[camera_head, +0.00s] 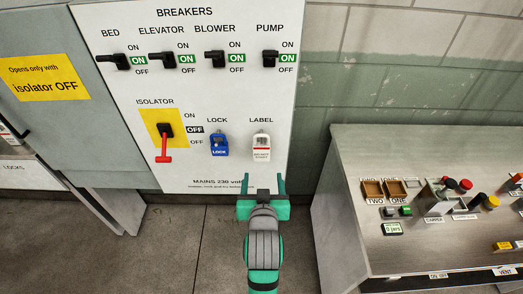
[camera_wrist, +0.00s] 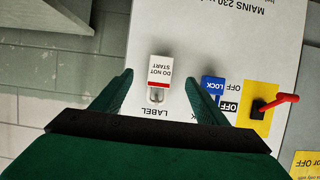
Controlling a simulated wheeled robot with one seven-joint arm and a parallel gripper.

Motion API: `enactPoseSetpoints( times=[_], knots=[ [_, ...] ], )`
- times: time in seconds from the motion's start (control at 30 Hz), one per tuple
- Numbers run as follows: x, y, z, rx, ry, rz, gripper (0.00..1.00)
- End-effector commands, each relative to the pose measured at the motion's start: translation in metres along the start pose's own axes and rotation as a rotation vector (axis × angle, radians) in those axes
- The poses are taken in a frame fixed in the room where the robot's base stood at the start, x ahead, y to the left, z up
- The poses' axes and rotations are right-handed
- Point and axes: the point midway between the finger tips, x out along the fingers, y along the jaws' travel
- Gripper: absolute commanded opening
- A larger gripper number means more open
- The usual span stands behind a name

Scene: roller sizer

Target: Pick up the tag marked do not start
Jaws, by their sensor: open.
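The white tag marked do not start (camera_head: 262,148) hangs on the white breaker panel under the word LABEL, right of the blue lock. It has a red stripe. In the wrist view the tag (camera_wrist: 160,72) appears upside down, between and beyond the fingertips, with clear space on both sides. My gripper (camera_head: 264,182) is open and empty, just below the tag in the head view. In the wrist view my gripper (camera_wrist: 157,76) has its two green fingers spread either side of the tag, not touching it.
The blue lock (camera_head: 218,144) hangs close to the left of the tag. The isolator's red handle (camera_head: 164,147) points down on its yellow plate. The breaker switches (camera_head: 188,58) sit above. A control desk (camera_head: 350,150) with buttons and small trays stands at the right.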

Motion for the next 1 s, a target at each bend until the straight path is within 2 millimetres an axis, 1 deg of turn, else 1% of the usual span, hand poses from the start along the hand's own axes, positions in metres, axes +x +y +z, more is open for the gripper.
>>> enactPoseSetpoints(
  times=[0.03, 0.1, 0.2, 0.33, 0.6, 0.87, 1.0],
  knots=[
    [0.002, 0.000, -0.013, -0.001, 0.002, 0.000, 0.67],
    [0.004, 0.001, -0.024, -0.003, -0.004, 0.000, 0.67],
    [0.005, 0.001, -0.033, -0.004, -0.010, 0.000, 0.67],
    [0.012, 0.001, -0.037, -0.005, -0.015, 0.000, 0.67],
    [0.051, 0.001, -0.036, -0.005, -0.016, 0.000, 0.67],
    [0.068, 0.000, -0.038, -0.005, -0.015, 0.000, 0.67],
    [0.087, -0.004, -0.041, -0.005, -0.015, 0.000, 0.67]
  ],
)
